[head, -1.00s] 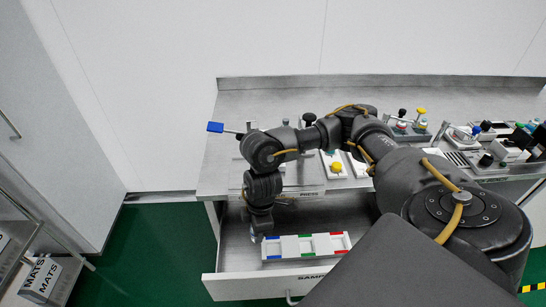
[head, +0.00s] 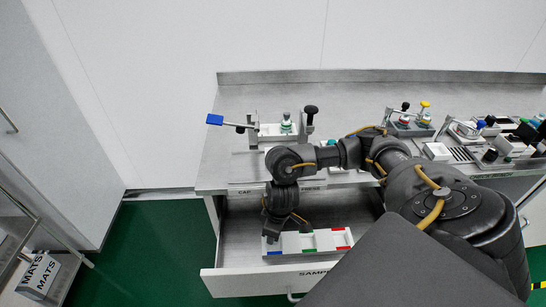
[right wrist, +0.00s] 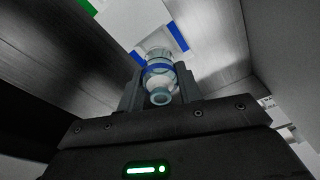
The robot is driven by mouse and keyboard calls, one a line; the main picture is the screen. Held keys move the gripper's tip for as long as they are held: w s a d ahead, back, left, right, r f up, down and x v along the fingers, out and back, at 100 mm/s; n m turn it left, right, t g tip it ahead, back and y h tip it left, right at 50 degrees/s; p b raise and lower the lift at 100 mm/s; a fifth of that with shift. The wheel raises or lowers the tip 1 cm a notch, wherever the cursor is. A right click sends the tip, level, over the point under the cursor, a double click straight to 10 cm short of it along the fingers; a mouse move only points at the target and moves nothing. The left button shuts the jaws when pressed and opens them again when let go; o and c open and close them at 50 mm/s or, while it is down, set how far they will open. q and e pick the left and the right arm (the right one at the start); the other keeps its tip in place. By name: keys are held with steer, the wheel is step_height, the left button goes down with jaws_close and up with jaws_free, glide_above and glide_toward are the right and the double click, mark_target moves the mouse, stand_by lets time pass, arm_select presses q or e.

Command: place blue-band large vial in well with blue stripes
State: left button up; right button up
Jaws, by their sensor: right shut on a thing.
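My right gripper (head: 271,238) reaches down into the open drawer at the left end of the white tray (head: 326,243). In the right wrist view the gripper (right wrist: 160,92) is shut on the blue-band large vial (right wrist: 158,70), a clear vial with a blue ring. The vial's far end lies between the two blue stripes (right wrist: 177,37) of a white well. I cannot tell whether it is inside the well or just above it. In the head view my arm hides the vial and part of the blue-striped well. My left gripper is not in view.
The tray's other wells have green stripes (head: 309,251) and red stripes (head: 343,248). The drawer (head: 225,280) surrounds the tray with walls. A press with a blue-handled lever (head: 215,119) stands on the counter above, and more devices stand at the right.

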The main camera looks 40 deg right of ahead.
steer(key=shift+f+b, duration=0.55)
steer(key=shift+f, duration=1.3)
steer(key=shift+f, duration=0.1)
steer(key=o, duration=1)
steer(key=shift+o, duration=0.2)
steer(key=r+p, duration=0.1)
steer(key=r, duration=0.3)
steer(key=r+p, duration=0.2)
steer(key=r, duration=0.2)
steer(key=s+r+p, duration=0.1)
steer(key=r, duration=0.3)
steer(key=shift+s+d+r+p, duration=0.1)
steer(key=shift+d+p, duration=0.25)
